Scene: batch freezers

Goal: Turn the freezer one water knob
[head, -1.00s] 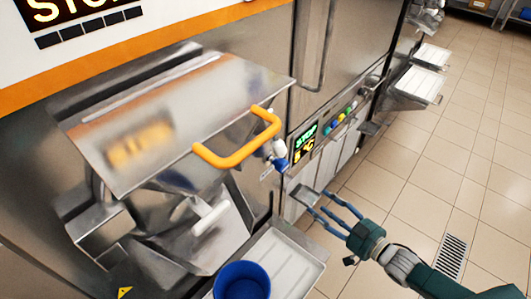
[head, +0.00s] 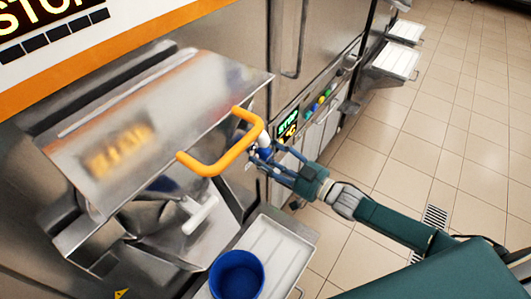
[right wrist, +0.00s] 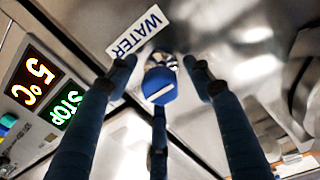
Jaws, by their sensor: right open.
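The water knob is a round blue cap with a white line; in the right wrist view the knob (right wrist: 159,86) sits just below a white label reading WATER (right wrist: 138,35). In the head view the knob (head: 264,154) is partly covered by my fingers, below the orange handle's right end. My right gripper (head: 266,157) reaches it from the right. In the right wrist view the open fingers of my right gripper (right wrist: 160,80) stand around the knob, two above on either side and one below. I cannot tell whether they touch it. My left gripper is not in view.
The freezer's steel lid (head: 150,125) with its orange handle (head: 222,158) is left of my right gripper. A white tray (head: 285,243) holding a blue bucket (head: 237,273) is below. A display panel (head: 288,127) is at the right. Tiled floor is clear further right.

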